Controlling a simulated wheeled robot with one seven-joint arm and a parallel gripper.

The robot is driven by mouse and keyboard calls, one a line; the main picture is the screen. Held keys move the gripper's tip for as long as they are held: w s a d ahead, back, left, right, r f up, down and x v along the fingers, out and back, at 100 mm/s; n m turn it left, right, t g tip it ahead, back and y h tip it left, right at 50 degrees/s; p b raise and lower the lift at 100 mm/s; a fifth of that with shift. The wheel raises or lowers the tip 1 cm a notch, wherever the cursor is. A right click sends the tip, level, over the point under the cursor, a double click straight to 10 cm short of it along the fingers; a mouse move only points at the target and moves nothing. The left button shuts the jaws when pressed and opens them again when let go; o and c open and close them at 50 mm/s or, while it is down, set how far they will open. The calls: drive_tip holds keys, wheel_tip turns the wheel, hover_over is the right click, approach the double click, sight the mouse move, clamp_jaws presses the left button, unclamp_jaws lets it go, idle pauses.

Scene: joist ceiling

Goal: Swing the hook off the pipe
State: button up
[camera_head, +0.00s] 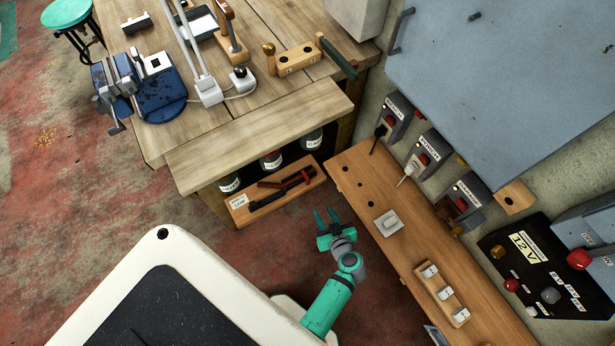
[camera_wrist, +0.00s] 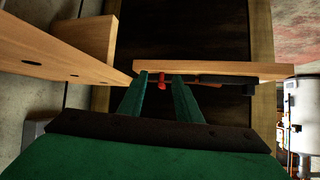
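My gripper (camera_head: 325,213) is open, low in the gap between the workbench and the long wooden board by the wall. In the wrist view its two green fingers (camera_wrist: 160,82) stand apart with nothing held between them. A small red part (camera_wrist: 161,82) shows beyond the fingertips, in front of the dark space under the bench. I cannot make out a hook resting on a pipe in either view. A tray (camera_head: 238,211) under the bench holds black and red tools (camera_head: 285,188), apart from my gripper.
The workbench (camera_head: 215,135) carries a blue vise (camera_head: 158,95) and a wooden block with a dark lever (camera_head: 297,60). The long board (camera_head: 362,178) carries switches (camera_head: 388,222). Labelled boxes (camera_head: 430,147) and a grey panel (camera_head: 490,60) are on the wall. Red floor (camera_head: 95,215) is clear at left.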

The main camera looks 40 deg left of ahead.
sight(304, 173)
drive_tip(key=w+a+r+n+g+y, duration=0.2)
drive_tip(key=w+a+r+n+y, duration=0.1)
drive_tip(key=w+a, duration=0.2)
drive_tip(key=x, duration=1)
drive_tip(key=shift+w+a+r, duration=0.1)
drive_tip(key=shift+w+r, duration=0.05)
drive_tip(key=shift+t, duration=0.4)
clamp_jaws()
